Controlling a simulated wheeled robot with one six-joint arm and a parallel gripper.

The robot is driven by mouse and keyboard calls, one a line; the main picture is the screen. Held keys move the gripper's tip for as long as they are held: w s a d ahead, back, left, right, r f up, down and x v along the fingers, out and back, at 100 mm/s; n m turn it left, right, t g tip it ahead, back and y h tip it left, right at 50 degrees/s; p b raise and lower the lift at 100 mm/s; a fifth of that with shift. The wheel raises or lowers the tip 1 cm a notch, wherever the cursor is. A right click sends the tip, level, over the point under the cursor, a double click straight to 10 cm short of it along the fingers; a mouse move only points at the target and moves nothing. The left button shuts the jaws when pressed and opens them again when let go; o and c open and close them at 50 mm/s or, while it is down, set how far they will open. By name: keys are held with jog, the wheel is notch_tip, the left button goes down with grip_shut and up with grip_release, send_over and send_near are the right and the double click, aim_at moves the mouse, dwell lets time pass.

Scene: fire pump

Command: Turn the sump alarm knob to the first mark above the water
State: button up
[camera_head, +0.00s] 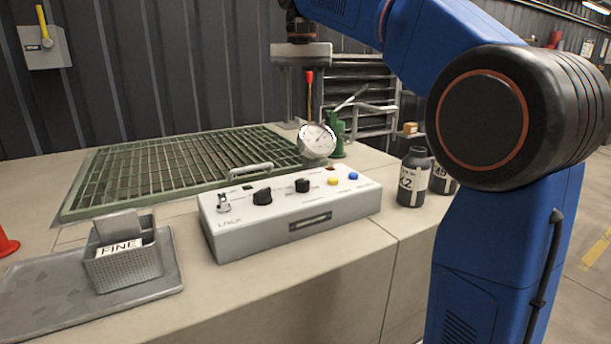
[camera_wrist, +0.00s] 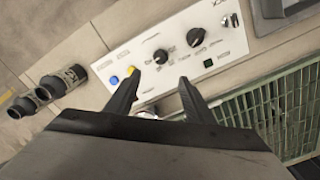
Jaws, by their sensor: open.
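A white control box (camera_head: 300,220) sits on the bench with two black knobs on its sloped face, a larger left knob (camera_head: 262,196) and a smaller right knob (camera_head: 302,186). The wrist view shows the larger knob (camera_wrist: 195,37) and the smaller knob (camera_wrist: 160,56) beyond the fingertips. The labels are too small to read, so I cannot tell which is the sump alarm knob. No water level shows clearly. My gripper (camera_head: 298,115) hangs above and behind the box, apart from it. Its fingers (camera_wrist: 155,84) are spread and empty.
The box also carries a metal switch (camera_head: 223,203), a yellow button (camera_head: 332,181) and a blue button (camera_head: 353,176). A round gauge (camera_head: 318,140) stands behind it, near my fingers. A green grating (camera_head: 180,170) lies behind left. Dark bottles (camera_head: 413,178) stand right; a wire basket (camera_head: 125,268) front left.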

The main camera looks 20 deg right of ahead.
aim_at(302, 180)
notch_tip(302, 180, down, 17)
dwell(0.6)
jog(key=c, duration=1)
